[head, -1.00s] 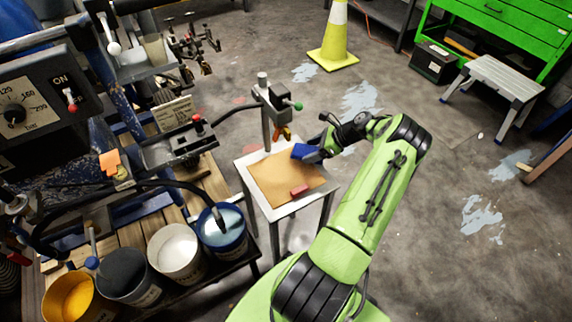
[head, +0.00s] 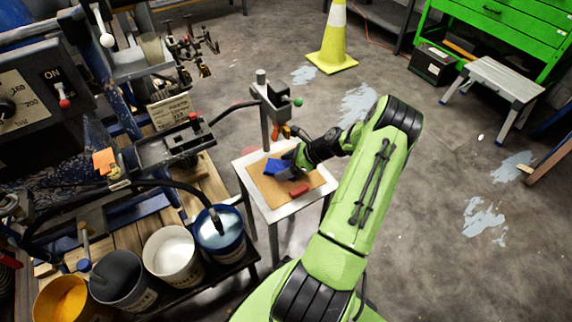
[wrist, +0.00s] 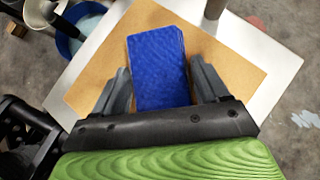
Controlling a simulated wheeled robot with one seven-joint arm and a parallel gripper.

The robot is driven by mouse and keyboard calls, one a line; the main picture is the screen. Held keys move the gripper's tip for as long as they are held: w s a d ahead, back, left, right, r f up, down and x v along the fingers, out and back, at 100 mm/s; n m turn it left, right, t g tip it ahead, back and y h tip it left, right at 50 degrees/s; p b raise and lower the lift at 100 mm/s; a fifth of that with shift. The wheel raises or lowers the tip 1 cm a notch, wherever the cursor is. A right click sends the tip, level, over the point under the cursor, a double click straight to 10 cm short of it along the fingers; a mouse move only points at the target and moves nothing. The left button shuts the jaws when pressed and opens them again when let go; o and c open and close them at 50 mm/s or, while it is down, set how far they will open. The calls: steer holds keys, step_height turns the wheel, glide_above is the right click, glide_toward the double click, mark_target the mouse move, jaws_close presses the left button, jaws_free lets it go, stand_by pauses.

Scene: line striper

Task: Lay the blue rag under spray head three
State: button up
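The blue rag (head: 277,168) is a folded blue block. It is over the left-back part of the tan board (head: 264,192); I cannot tell whether it touches the board. In the head view my gripper (head: 288,162) is low over the board. A spray head with an orange tip (head: 282,132) hangs from a post behind the rag, slightly to its right and above. I see no number on it.
The board lies on a small white table (head: 279,215) with a red block (head: 299,189) at its front right. Paint buckets, including a blue one (head: 221,233), stand left. A yellow cone (head: 334,45) and a step stool (head: 494,87) stand on open floor behind.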

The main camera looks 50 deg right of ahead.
steer(key=o, duration=0.4)
steer(key=p+v, duration=0.4)
steer(key=v, duration=0.8)
steer(key=shift+d+r, duration=0.1)
